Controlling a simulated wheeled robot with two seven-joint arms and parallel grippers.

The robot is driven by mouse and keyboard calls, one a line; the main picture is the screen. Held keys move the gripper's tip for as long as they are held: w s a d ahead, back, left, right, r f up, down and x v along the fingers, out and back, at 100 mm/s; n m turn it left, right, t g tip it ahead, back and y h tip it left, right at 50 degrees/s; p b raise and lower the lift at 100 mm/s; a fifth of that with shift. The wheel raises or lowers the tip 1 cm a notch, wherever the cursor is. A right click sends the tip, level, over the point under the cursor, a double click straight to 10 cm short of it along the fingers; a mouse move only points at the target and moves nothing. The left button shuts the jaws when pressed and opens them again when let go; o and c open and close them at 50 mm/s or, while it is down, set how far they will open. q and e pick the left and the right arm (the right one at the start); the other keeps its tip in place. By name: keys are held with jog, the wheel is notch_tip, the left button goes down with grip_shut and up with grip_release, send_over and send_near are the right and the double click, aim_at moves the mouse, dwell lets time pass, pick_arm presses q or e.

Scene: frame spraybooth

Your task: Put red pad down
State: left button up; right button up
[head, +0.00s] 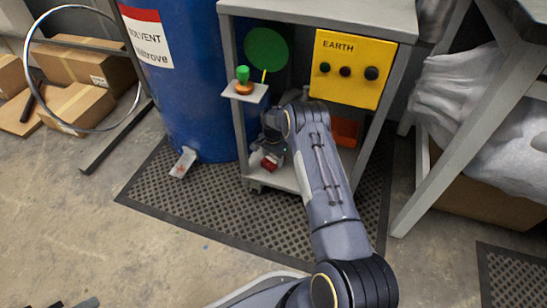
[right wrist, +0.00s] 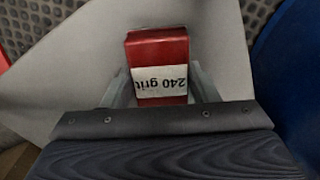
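The red pad (right wrist: 157,55) is a small red block with a white "240 grit" label. In the right wrist view it sits between the fingers of my right gripper (right wrist: 160,78), with a finger against each side. In the head view the red pad (head: 269,162) shows at my right gripper (head: 271,155), low over the front left of the cart's lower shelf (head: 286,178). Whether the pad's underside touches the shelf is hard to see. Dark pieces at the bottom left edge of the head view may be my left gripper; its opening does not show.
The grey cart carries a yellow EARTH box (head: 352,68), a green disc (head: 266,48) and a small side ledge (head: 245,92) with a green-and-orange item. An orange bin (head: 346,131) is behind my arm. A blue solvent drum (head: 190,85) stands close on the left.

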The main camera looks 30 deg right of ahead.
aim_at(273, 158)
jog(key=o, duration=0.4)
notch_tip(273, 158, up, 8)
jog(key=p, duration=0.3)
jog(key=shift+p, duration=0.3)
jog(key=shift+f, duration=0.1)
jog(key=shift+s, duration=0.1)
